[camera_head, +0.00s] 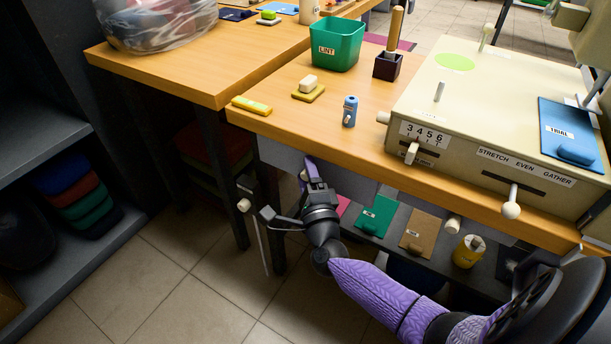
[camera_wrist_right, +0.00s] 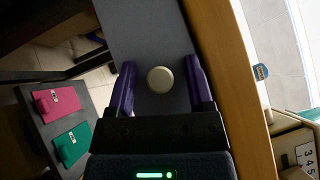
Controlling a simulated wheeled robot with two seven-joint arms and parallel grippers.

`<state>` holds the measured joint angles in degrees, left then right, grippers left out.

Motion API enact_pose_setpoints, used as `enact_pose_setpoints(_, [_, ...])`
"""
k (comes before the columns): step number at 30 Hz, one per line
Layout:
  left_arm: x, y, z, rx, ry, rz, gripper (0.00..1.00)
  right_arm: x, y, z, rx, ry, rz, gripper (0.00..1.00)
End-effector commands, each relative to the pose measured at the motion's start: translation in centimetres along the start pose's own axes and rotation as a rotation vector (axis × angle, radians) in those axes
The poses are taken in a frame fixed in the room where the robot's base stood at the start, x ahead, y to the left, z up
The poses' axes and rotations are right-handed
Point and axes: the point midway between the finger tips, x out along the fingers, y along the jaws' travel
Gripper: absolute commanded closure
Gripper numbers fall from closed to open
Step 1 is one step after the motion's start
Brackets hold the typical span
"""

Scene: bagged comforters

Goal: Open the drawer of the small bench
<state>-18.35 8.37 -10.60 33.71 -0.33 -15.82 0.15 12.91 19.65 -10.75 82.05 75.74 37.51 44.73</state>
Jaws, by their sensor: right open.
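The small bench (camera_head: 290,117) has a wooden top with a grey drawer front (camera_head: 278,156) below its edge. In the right wrist view the drawer front (camera_wrist_right: 150,35) is a plain grey panel with a round white knob (camera_wrist_right: 160,79). My right gripper (camera_head: 311,172) is at the drawer front, its purple fingers pointing up at it. In the wrist view its fingers (camera_wrist_right: 160,66) are apart, one on each side of the knob, with gaps visible on both sides. The drawer looks shut. My left gripper is not in view.
A cream machine (camera_head: 440,108) with levers stands on the bench. A green bin (camera_head: 338,45), a soap on a dish (camera_head: 308,90) and a blue bottle (camera_head: 349,112) are on top. A lower shelf (camera_head: 395,245) holds coloured pouches. Floor (camera_head: 150,285) is clear at left.

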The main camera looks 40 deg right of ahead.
Motion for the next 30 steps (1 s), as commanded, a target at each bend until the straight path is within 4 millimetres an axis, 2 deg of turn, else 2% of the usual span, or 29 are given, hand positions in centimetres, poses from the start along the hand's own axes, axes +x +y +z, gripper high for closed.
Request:
enact_pose_setpoints(7, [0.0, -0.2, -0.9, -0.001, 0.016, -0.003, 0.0, 0.1, -0.1, 0.0, 0.0, 0.001, 0.0, 0.35])
enact_pose_setpoints(16, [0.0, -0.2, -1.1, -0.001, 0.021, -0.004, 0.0, 0.1, 0.0, 0.0, 0.001, 0.001, 0.0, 0.99])
enact_pose_setpoints(30, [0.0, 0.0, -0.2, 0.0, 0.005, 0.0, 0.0, 0.1, 0.0, 0.0, 0.001, 0.001, 0.001, 1.0])
